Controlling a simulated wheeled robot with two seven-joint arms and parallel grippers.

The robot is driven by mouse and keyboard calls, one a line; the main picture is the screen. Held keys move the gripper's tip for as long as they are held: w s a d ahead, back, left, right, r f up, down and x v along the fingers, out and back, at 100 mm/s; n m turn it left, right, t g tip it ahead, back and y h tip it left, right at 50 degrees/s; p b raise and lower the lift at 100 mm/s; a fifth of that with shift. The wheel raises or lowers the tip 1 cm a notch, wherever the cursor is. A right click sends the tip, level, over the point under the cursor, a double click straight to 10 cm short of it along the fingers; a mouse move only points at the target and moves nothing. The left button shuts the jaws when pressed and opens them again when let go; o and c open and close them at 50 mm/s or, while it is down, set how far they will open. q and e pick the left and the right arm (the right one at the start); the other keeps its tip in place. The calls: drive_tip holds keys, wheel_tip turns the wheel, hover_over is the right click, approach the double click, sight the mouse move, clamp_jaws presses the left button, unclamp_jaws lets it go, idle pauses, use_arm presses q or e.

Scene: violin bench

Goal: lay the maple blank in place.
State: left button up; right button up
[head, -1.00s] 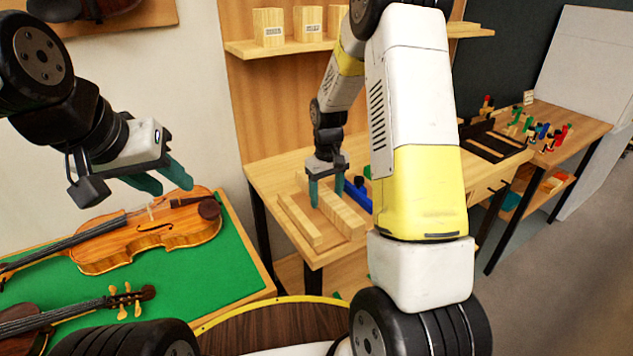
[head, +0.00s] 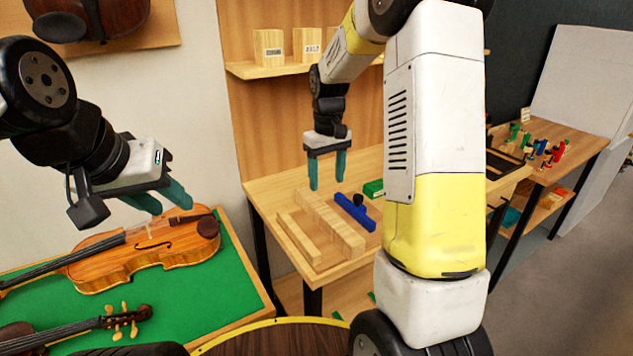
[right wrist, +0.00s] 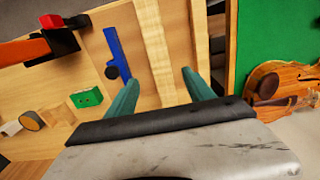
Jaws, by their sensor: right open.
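I cannot tell which piece is the maple blank. My right gripper (head: 327,182) is open and empty above the far end of the row, fingers pointing down. In the right wrist view its two teal fingers (right wrist: 159,80) stand apart, with pale strips beyond them. My left gripper (head: 172,207) is open and empty above the violin (head: 150,250), far from the bench pieces.
A blue tool with a black knob (head: 355,212) lies right of the row, with a green block (head: 373,189) behind it. A violin table with green top (head: 190,305) stands at left. A shelf (head: 285,68) with wooden blocks hangs behind. My right arm hides part of the bench.

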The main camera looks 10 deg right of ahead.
drive_tip(key=s+r+m+t+y, duration=0.1)
drive_tip(key=s+r+t, duration=0.2)
drive_tip(key=s+r, duration=0.65)
drive_tip(key=s+a+r+m+t, duration=0.1)
drive_tip(key=s+r, duration=0.1)
drive_tip(key=s, duration=0.5)
drive_tip(key=s+a+r+m+t+y, duration=0.1)
drive_tip(key=s+r+t, duration=0.1)
drive_tip(key=s, duration=0.5)
drive_tip(key=shift+s, duration=0.4)
